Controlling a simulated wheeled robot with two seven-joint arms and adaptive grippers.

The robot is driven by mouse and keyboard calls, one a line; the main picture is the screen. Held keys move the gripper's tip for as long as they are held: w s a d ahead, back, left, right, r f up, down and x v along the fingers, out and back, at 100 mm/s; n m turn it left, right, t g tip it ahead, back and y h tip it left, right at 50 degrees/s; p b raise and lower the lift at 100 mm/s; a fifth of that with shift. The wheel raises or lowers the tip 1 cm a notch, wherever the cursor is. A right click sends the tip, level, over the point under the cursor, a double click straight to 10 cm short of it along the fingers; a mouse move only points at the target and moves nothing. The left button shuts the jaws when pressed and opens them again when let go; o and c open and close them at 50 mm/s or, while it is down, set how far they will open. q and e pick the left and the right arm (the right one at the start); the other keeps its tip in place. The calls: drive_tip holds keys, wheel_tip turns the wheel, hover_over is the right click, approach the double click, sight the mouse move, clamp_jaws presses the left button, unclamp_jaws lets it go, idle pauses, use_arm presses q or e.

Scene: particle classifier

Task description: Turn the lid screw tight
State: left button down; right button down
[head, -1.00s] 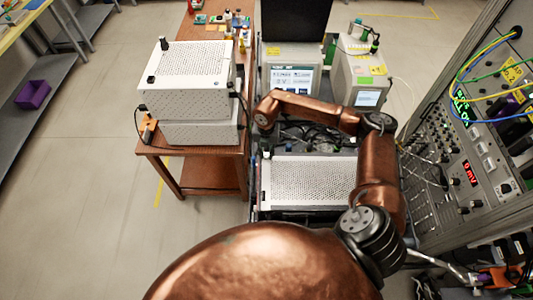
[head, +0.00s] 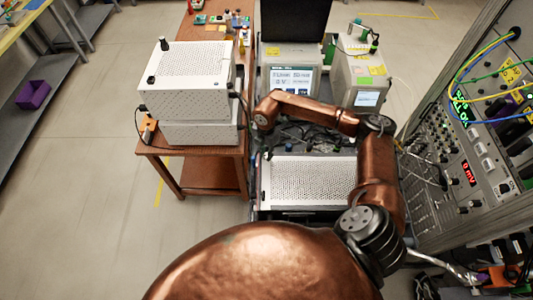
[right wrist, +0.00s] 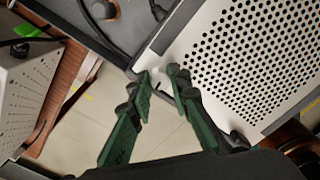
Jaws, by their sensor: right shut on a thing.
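The white perforated lid (head: 310,182) lies on the instrument in the cart, below my right arm. Its corner and holes fill the right of the right wrist view (right wrist: 250,60). My right gripper (right wrist: 159,76) has its two dark green fingers at the lid's near corner, closed in on the small lid screw there. The screw itself is mostly hidden between and behind the fingertips. In the head view the right gripper is small and dark at the lid's upper left corner. My left gripper is not in view.
A white perforated box (head: 188,68) stands on the wooden table (head: 212,170) to the left. Two instruments with screens (head: 291,80) stand behind the arm. A rack with knobs and cables (head: 470,150) is close on the right. The floor at left is clear.

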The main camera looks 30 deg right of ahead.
drive_tip(key=shift+s+a, duration=0.1)
drive_tip(key=c, duration=1.8)
unclamp_jaws()
drive_tip(key=shift+r, duration=0.15)
wheel_tip(320, 180, up, 12)
